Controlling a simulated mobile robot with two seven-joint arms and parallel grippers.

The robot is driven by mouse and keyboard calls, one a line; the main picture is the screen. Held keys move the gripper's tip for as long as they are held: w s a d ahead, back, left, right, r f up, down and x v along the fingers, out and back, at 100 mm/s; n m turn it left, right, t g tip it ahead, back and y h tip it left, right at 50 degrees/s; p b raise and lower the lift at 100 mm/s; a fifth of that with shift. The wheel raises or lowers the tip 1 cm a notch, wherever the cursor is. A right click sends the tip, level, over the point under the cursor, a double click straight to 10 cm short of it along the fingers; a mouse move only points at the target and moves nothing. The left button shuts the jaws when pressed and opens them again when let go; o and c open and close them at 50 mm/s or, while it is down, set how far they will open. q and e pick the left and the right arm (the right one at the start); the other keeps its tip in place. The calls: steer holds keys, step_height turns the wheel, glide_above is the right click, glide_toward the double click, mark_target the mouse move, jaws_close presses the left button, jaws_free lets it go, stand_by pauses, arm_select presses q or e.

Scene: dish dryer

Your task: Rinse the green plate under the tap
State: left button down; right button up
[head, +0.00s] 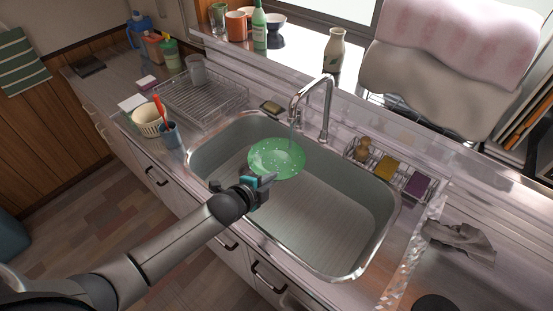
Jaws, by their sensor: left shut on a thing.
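The green plate (277,157) is a round, speckled green dish over the sink (330,225), held by its near edge. My left gripper (262,181) is shut on that near edge. The curved metal tap (328,95) stands at the sink's back edge. Its spout ends above the plate's far part, and a faint stream of water (293,138) seems to come down from it towards the plate. Whether the water touches the plate is hard to tell. My right gripper is not in view.
A wire dish rack (203,101) with a glass stands left of the sink. A cup with a red brush (172,134) and a cream bowl (147,119) are near the front edge. A sponge rack (388,172) and grey cloth (460,241) lie to the right.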

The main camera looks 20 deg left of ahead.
arm_select(q)
steer(key=s+d+p, duration=0.3)
steer(key=s+d, duration=0.2)
steer(key=s, duration=0.1)
stand_by(0.6)
stand_by(0.3)
steer(key=shift+r, duration=0.1)
stand_by(0.7)
steer(key=s+d+r+p, duration=0.3)
steer(key=s+r+p, duration=0.1)
steer(key=shift+p, duration=0.35)
stand_by(0.6)
